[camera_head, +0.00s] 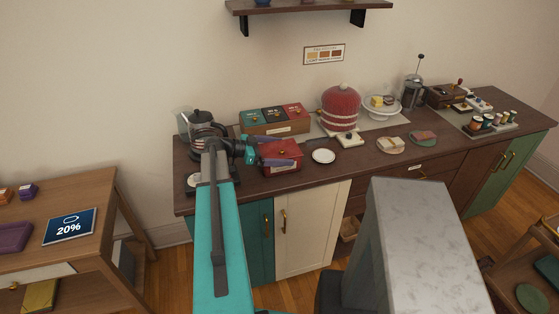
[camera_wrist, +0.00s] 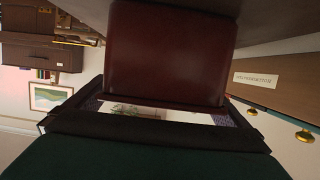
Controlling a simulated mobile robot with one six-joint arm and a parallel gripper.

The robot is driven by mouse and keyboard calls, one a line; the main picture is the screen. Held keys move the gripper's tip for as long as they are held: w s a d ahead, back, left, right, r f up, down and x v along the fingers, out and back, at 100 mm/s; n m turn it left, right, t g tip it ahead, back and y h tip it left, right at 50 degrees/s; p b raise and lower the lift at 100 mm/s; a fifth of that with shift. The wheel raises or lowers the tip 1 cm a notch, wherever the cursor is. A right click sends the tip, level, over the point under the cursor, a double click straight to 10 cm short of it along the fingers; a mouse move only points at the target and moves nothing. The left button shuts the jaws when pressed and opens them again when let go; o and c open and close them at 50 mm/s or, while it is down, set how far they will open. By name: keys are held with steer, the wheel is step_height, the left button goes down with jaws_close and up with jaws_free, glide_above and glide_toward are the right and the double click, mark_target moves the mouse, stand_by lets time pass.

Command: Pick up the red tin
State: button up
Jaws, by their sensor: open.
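The red tin (camera_head: 284,148) is a squat box with a pale label on its front. It sits on the dark wooden sideboard top (camera_head: 350,165). My gripper (camera_head: 268,150) is open at the tin's left side, and one dark finger shows in front of part of the tin. In the wrist view, the tin (camera_wrist: 170,50) fills the upper middle, lined up with the gap between my fingers (camera_wrist: 165,108). The frames do not show clearly whether the fingers touch it.
A box with green, black and red compartments (camera_head: 275,132) stands close behind the tin. A white saucer (camera_head: 323,156) lies just right of it, and a red knitted cosy (camera_head: 340,108) stands behind the saucer. A glass kettle (camera_head: 197,122) is at the left end.

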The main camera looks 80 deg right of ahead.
stand_by(0.4)
steer(key=c, duration=1)
steer(key=shift+r, duration=0.1)
steer(key=shift+r+b, duration=0.3)
steer(key=c, duration=0.5)
steer(key=shift+r+b, duration=0.8)
steer(key=shift+r, duration=0.55)
steer(key=w+a+b, duration=0.1)
steer(key=a, duration=0.4)
steer(key=w+a+r+b, duration=0.1)
steer(key=a+b, duration=0.1)
steer(key=a, duration=0.3)
steer(key=w+a+b, duration=0.1)
steer(key=a, duration=0.4)
steer(key=shift+w+a+r+b, duration=0.25)
steer(key=shift+w+a+b, duration=0.05)
steer(key=shift+w+b, duration=0.1)
